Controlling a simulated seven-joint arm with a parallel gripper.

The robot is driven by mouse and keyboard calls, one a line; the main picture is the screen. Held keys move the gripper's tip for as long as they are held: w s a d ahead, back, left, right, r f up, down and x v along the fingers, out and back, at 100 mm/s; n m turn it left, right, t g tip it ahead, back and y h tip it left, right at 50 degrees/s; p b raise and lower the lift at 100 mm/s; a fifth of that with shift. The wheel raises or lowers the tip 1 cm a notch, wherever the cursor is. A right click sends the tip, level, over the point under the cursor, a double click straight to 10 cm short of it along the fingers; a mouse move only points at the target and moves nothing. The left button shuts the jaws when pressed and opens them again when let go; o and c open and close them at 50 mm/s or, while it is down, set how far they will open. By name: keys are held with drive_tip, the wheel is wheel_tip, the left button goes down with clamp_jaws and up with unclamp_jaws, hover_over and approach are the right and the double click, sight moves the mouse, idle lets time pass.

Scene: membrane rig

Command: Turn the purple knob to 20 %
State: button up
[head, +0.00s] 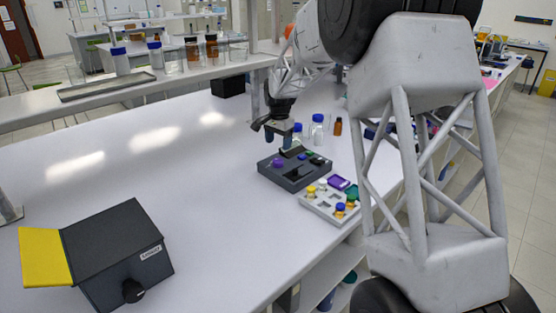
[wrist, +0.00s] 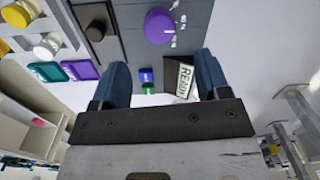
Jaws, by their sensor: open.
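The purple knob (head: 278,162) sits on the left part of the dark grey rig box (head: 290,179) in the head view. In the wrist view the purple knob (wrist: 159,27) is near the top middle, with small white scale marks beside it. I cannot read its setting. My gripper (head: 278,138) is above the rig, apart from the knob. In the wrist view my gripper (wrist: 164,82) has two blue fingers spread wide with nothing between them held. A "READY" display (wrist: 181,80) and a small blue-and-green item (wrist: 147,80) show between the fingers.
A light tray (head: 322,209) with coloured-capped vials and purple and green pieces stands beside the rig. Several bottles (head: 317,130) stand behind it. A dark box with a yellow flap (head: 46,258) and a black knob is at front left. The white bench (head: 190,190) between is clear.

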sight(278, 160)
drive_tip(key=shift+f, duration=3.9)
drive_tip(key=c, duration=0.9)
drive_tip(key=shift+n, duration=0.3)
drive_tip(key=n, duration=0.4)
drive_tip(key=shift+n, duration=0.4)
drive_tip(key=n, duration=0.4)
drive_tip(key=shift+n, duration=0.3)
